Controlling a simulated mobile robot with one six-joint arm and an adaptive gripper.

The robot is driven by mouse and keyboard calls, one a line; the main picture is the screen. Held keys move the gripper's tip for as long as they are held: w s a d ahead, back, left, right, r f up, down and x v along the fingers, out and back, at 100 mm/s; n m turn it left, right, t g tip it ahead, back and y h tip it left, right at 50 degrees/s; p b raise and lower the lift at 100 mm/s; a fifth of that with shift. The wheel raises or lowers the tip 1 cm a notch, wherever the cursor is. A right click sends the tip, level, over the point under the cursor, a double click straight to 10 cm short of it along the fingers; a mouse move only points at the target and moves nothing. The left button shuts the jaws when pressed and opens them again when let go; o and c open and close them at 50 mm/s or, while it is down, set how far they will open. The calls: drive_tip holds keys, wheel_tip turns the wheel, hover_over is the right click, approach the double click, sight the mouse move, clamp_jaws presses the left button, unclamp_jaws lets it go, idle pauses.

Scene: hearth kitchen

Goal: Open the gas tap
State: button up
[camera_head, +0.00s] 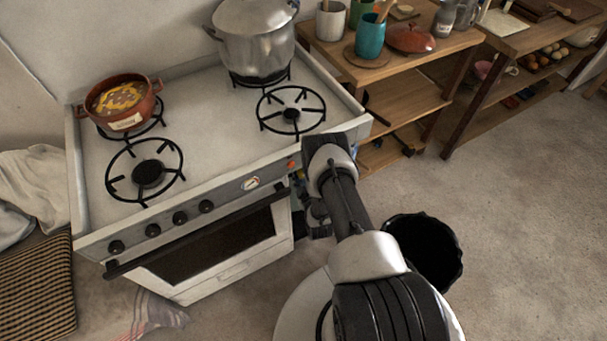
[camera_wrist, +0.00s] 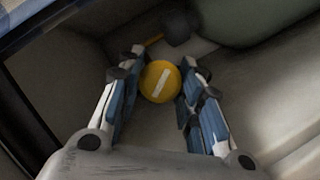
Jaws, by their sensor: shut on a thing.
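The gas tap (camera_wrist: 160,84) shows in the wrist view as a round yellow knob with a white stripe on its face. The stripe slants slightly, its upper end leaning to the right. My gripper (camera_wrist: 157,71) has one blue-padded finger on each side of the knob and is shut on it. In the head view my arm reaches down beside the right end of the stove (camera_head: 190,130), and the tap cannot be made out there.
A dark round fitting (camera_wrist: 180,27) and a green rounded body (camera_wrist: 245,20) lie beyond the tap. A red pot (camera_head: 122,103) and a steel pot (camera_head: 257,45) stand on the stove. A wooden shelf (camera_head: 405,90) is to the right. A black bin (camera_head: 425,250) stands near my arm.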

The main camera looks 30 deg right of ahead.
drive_tip(key=n+t+h, duration=0.1)
drive_tip(key=n, duration=0.1)
drive_tip(key=n+h, duration=0.1)
drive_tip(key=n, duration=0.2)
drive_tip(key=shift+f+t, duration=0.1)
drive_tip(key=shift+t, duration=0.3)
drive_tip(key=shift+n+t, duration=0.7)
drive_tip(key=shift+n, duration=1.5)
drive_tip(key=shift+h, duration=0.3)
drive_tip(key=o, duration=1.1)
drive_tip(key=v, duration=0.7)
drive_tip(key=shift+s+a, duration=0.1)
drive_tip(key=shift+s, duration=0.2)
drive_tip(key=shift+f, duration=0.1)
